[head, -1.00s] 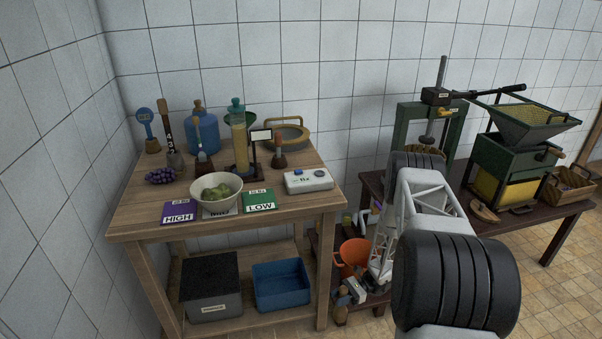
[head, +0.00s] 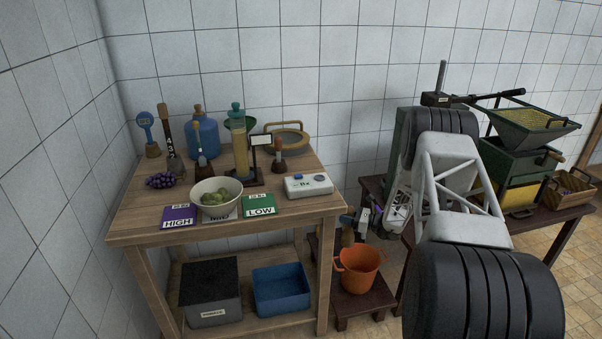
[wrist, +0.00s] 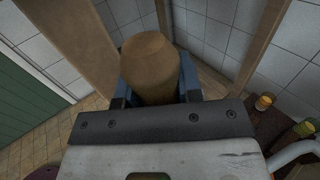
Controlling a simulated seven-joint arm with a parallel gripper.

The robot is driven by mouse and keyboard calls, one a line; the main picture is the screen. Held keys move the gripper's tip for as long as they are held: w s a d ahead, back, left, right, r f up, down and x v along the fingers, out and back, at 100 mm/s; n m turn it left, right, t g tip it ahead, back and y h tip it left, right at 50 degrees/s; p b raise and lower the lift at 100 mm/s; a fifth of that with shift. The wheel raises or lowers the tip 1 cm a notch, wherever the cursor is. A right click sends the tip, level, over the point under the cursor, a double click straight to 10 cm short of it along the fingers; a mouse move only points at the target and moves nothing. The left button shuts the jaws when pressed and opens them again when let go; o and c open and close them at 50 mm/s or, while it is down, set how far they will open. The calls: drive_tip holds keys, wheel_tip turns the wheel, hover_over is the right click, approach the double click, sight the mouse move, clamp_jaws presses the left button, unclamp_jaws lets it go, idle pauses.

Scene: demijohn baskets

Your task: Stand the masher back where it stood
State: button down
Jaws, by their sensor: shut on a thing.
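The masher shows in the wrist view as a thick brown wooden piece (wrist: 150,62) with a rounded end. It sits between the blue fingers of my gripper (wrist: 156,88), which is shut on it. In the head view my gripper (head: 361,221) is just right of the wooden table's front right leg, with a brown part of the masher (head: 347,238) at it. The masher is above the orange bucket (head: 358,270), apart from the low dark stool (head: 352,304). Much of the masher is hidden, so I cannot tell its full shape.
A dark bench (head: 545,225) with a press and crusher is at right, partly behind my arm.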

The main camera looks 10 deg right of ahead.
drive_tip(key=w+a+r+m+t+h, duration=0.1)
drive_tip(key=w+r, duration=0.4)
drive_tip(key=r, duration=0.8)
drive_tip(key=w+a+r+m+t+h, duration=0.1)
drive_tip(key=w+r, duration=0.5)
drive_tip(key=r, duration=0.8)
drive_tip(key=w+r+m+t+h, duration=0.1)
drive_tip(key=w+r, duration=0.4)
drive_tip(key=r, duration=0.8)
drive_tip(key=w+a+r, duration=0.1)
drive_tip(key=a+r, duration=0.3)
drive_tip(key=r, duration=0.1)
drive_tip(key=w+a+f, duration=0.1)
drive_tip(key=a+f, duration=0.5)
drive_tip(key=a, duration=0.4)
drive_tip(key=shift+f+n+y, duration=0.3)
drive_tip(key=shift+n+y, duration=0.1)
wheel_tip(320, 180, down, 6)
drive_tip(key=shift+f, duration=0.25)
